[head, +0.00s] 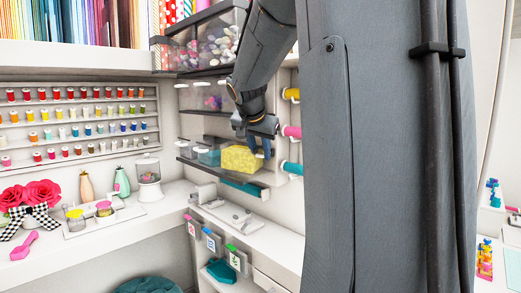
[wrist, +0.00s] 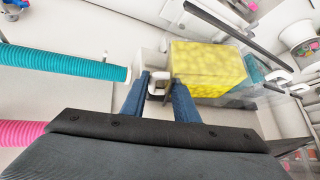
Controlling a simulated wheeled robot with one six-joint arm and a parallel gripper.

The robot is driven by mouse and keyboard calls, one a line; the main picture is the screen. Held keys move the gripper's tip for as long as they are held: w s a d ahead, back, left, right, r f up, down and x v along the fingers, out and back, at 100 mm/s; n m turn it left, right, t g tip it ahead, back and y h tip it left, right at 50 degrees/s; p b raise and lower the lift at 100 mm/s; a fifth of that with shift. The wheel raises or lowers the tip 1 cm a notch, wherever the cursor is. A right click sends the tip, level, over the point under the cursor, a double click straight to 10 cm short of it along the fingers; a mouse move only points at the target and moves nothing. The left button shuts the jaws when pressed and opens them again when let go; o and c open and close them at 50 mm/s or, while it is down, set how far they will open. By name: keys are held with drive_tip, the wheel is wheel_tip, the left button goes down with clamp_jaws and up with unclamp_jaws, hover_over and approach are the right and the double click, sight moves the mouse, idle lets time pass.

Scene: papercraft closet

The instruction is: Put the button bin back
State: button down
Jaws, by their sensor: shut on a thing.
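The button bin (head: 241,159) is a clear box full of yellow. In the head view it is level with the lower wall shelf (head: 184,160), to the right of bluish clear bins (head: 208,156). My gripper (head: 259,150) is at the bin's right end. In the wrist view my gripper (wrist: 160,84) is shut on the white handle at the near end of the bin (wrist: 208,68). The bin's far end is partly hidden by a dark shelf bar. I cannot tell whether its base touches the shelf.
Teal (head: 291,168), pink (head: 291,131) and yellow rolls stick out right of the bin; the teal roll (wrist: 62,62) lies left of my gripper in the wrist view. More clear bins (head: 205,50) fill upper shelves. A white counter (head: 245,222) lies below.

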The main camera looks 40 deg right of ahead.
drive_tip(key=shift+w+d+f, duration=0.15)
drive_tip(key=shift+f, duration=0.15)
drive_tip(key=c, duration=1.4)
unclamp_jaws()
drive_tip(key=shift+o, duration=0.2)
drive_tip(key=b+v, duration=0.3)
drive_tip(key=v, duration=0.9)
drive_tip(key=s+a+f+n+g+y, duration=0.1)
drive_tip(key=a+f+n, duration=0.1)
drive_tip(key=a+f, duration=0.45)
drive_tip(key=s+a+f+n+y, duration=0.1)
drive_tip(key=a+f+n+y, duration=0.2)
drive_tip(key=f, duration=0.7)
drive_tip(key=a+f+n+g, duration=0.1)
drive_tip(key=a+f+n, duration=0.1)
drive_tip(key=a+f, duration=0.5)
drive_tip(key=s+a+f+n+g+y, duration=0.1)
drive_tip(key=s+a+f+n, duration=0.2)
drive_tip(key=s+f, duration=0.3)
drive_tip(key=s+a+f+n+g, duration=0.1)
drive_tip(key=s+a+f+n, duration=0.1)
drive_tip(key=s+a+f, duration=0.4)
wheel_tip(320, 180, down, 5)
drive_tip(key=shift+s+r+n+y, duration=0.25)
drive_tip(key=shift+s+n+y, duration=0.15)
drive_tip(key=shift+s, duration=0.25)
